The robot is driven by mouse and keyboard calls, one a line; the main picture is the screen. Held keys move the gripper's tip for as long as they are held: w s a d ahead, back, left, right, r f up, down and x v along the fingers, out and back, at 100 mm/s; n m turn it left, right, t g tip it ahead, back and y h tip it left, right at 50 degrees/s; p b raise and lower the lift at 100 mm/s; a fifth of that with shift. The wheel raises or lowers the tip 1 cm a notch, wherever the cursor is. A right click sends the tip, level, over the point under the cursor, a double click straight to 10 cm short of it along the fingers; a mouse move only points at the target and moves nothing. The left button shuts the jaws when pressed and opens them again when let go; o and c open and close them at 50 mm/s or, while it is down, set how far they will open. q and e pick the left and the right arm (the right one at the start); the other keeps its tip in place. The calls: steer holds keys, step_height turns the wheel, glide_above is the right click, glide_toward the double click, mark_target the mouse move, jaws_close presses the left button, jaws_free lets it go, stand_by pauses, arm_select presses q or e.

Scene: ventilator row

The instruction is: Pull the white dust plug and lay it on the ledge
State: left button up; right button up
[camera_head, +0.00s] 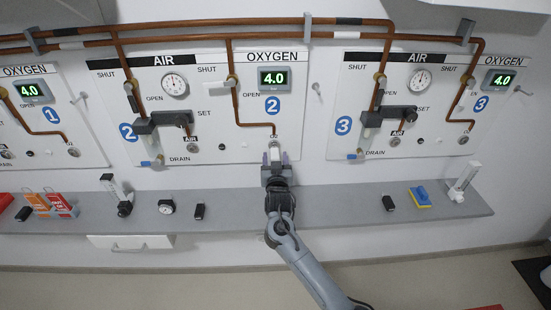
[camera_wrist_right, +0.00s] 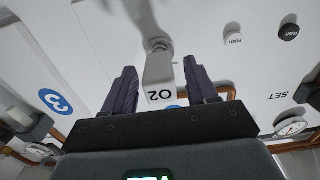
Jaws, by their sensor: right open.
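The white dust plug (camera_head: 274,154) is at the oxygen outlet of station 2, below the blue 2 label. In the right wrist view the pale block-shaped plug (camera_wrist_right: 158,72) stands between my fingers, close to an O2 marking. My right gripper (camera_head: 275,159) is open around it, one finger on each side. The right wrist view shows the gripper (camera_wrist_right: 160,66) with a visible gap between the plug and each finger. The grey ledge (camera_head: 335,205) runs along the wall below the panels. My left gripper is not in view.
On the ledge are red and orange tags (camera_head: 60,204), a flowmeter (camera_head: 117,195), a small gauge (camera_head: 166,206), a black item (camera_head: 199,211), another black item (camera_head: 388,202) and a blue-yellow block (camera_head: 420,196). The ledge is bare between my right arm and the right black item. Copper pipes (camera_head: 228,65) cross the panels.

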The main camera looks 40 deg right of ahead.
steer(key=shift+w+d, duration=0.2)
steer(key=shift+w, duration=0.05)
steer(key=shift+c, duration=0.3)
stand_by(0.4)
jaws_close()
